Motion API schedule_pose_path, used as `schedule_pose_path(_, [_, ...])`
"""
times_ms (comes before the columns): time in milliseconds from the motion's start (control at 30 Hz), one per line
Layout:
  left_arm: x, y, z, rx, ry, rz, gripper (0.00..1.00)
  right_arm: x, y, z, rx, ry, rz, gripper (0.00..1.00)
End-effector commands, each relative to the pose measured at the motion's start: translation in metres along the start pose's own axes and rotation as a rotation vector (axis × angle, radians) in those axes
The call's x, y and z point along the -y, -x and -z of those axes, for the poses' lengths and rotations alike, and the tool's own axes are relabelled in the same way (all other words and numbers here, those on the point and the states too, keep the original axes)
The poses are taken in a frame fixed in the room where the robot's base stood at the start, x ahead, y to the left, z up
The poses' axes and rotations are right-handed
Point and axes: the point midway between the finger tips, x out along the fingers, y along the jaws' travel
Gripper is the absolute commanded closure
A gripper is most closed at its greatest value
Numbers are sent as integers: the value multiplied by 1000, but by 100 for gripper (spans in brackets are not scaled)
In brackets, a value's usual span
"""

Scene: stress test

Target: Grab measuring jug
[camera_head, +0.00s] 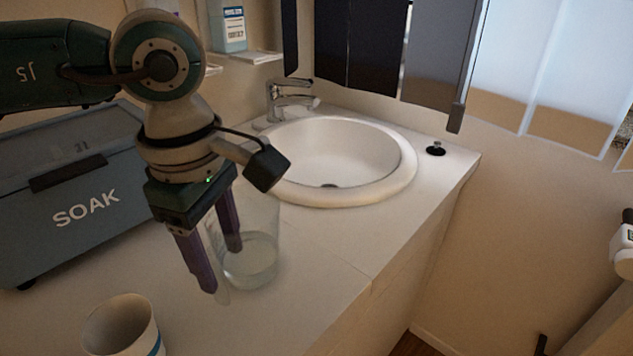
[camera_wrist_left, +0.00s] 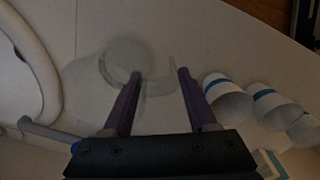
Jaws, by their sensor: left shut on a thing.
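The measuring jug (camera_head: 252,262) is clear, see-through and upright on the white counter, just in front of the sink. It also shows in the left wrist view (camera_wrist_left: 122,64), where its outline is faint. My left gripper (camera_head: 220,268) points down at the jug's left side with its purple fingers. In the left wrist view, the fingers (camera_wrist_left: 160,73) stand on both sides of a clear part at the jug's side, which looks like the handle. The gripper is shut on the jug there. The exact contact is hard to see through the clear material. My right gripper is not in view.
A grey box marked SOAK (camera_head: 70,200) stands left behind the arm. A white cup (camera_head: 120,325) is at the front left; several blue-striped cups (camera_wrist_left: 228,100) show in the wrist view. The sink (camera_head: 400,180) and tap (camera_head: 290,100) lie behind. Counter right of the jug is clear.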

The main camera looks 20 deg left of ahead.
Motion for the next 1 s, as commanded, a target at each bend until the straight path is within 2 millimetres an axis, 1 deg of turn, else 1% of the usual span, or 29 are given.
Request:
schedule_pose_path(33, [0,0,0,0,0,1,60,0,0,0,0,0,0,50])
schedule_pose_path(300, [0,0,0,0,0,1,91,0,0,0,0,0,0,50])
schedule_pose_path(400, [0,0,0,0,0,1,100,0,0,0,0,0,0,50])
schedule_pose_path(1000, [0,1,0,1,0,0,100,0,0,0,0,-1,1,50])
